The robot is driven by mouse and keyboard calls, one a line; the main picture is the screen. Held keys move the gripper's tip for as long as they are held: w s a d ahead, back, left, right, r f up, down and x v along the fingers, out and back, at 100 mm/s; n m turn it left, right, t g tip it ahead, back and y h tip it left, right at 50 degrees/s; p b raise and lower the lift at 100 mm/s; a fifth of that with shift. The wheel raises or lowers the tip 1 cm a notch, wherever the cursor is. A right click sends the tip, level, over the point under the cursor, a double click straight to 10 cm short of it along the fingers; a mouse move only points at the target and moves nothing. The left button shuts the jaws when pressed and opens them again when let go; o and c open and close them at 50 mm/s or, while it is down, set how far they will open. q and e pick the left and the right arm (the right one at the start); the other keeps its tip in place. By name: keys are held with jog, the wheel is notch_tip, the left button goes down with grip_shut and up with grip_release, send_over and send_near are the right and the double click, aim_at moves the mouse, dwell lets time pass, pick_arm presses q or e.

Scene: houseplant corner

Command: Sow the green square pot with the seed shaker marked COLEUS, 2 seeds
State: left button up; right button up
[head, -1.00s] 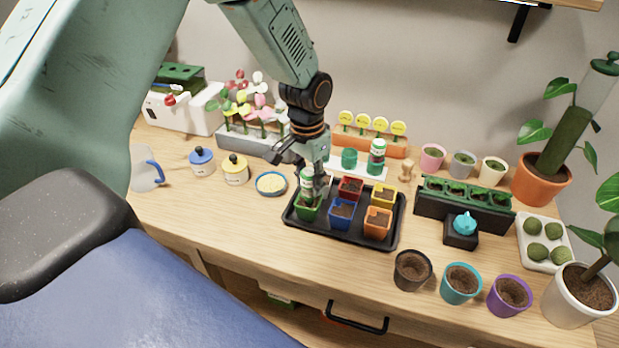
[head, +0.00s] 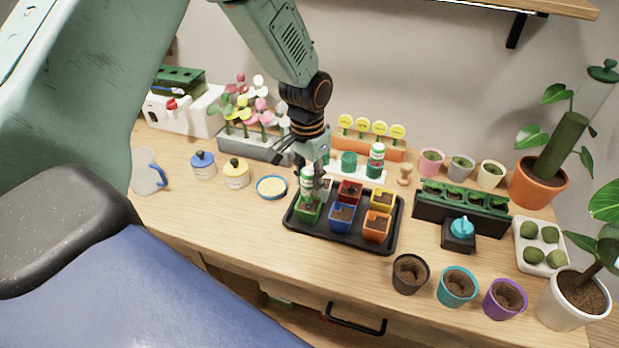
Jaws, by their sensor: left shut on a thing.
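My left gripper (head: 318,185) is shut on a green and white seed shaker (head: 307,183). The label is too small to read. Another green and white shaker (head: 376,160) stands on a white rack (head: 345,173) behind the tray, beside a green cup-like item (head: 348,162). My right gripper is not in view.
Red (head: 349,193), blue (head: 341,217), yellow (head: 382,200) and orange (head: 376,227) pots share the tray. A dish of yellow grains (head: 271,187) lies left. A black planter (head: 461,207) stands right. Round pots (head: 457,287) line the front right. The front left tabletop is clear.

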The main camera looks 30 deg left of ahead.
aim_at(309, 171)
pick_arm(q)
notch_tip(309, 171, up, 2)
jog(key=shift+r+p, duration=0.2)
jog(key=shift+p, duration=0.65)
notch_tip(309, 171, up, 3)
jog(key=p, duration=0.3)
jog(key=shift+f, duration=0.3)
jog(key=shift+f+b, duration=0.7)
jog(key=shift+f, duration=0.15)
jog(key=shift+f+b, duration=0.95)
jog(key=shift+f, duration=0.9)
jog(key=shift+f, duration=0.55)
dwell(0.5)
